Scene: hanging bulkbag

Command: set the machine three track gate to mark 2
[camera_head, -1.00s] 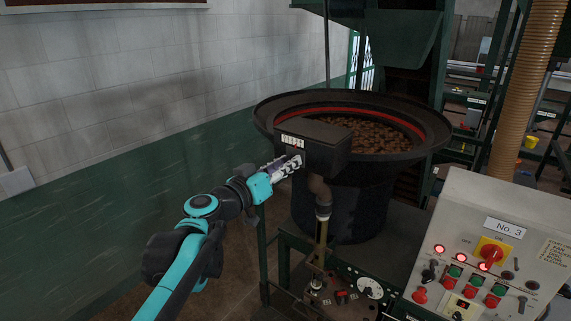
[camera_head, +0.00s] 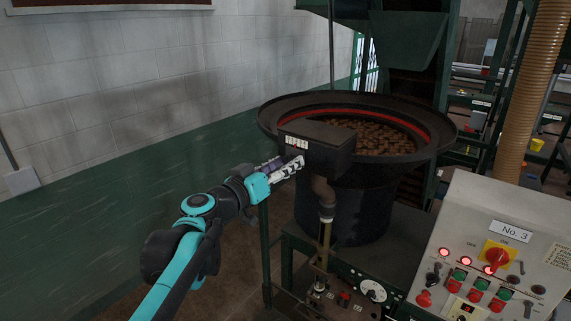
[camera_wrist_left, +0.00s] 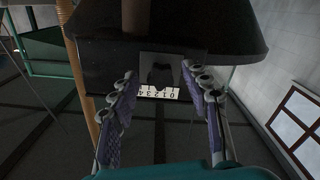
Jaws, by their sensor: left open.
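The track gate is a black box (camera_head: 318,146) on the near rim of the round bowl, with a small white scale (camera_head: 297,143) on its face. In the left wrist view the scale (camera_wrist_left: 158,92) shows a row of digits from 0 to 4. A dark tab (camera_wrist_left: 162,70) stands beside the scale, between the fingers; its exact mark is too dark to read. My left gripper (camera_head: 296,164) is at the box's front face. In the left wrist view its fingers (camera_wrist_left: 156,88) are spread on either side of the tab and scale, apparently with nothing held. My right gripper is not in view.
The black bowl (camera_head: 440,140) with a red inner band holds brown pieces. A grey control panel (camera_head: 455,230) labelled No. 3 stands at right. Open floor lies at left.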

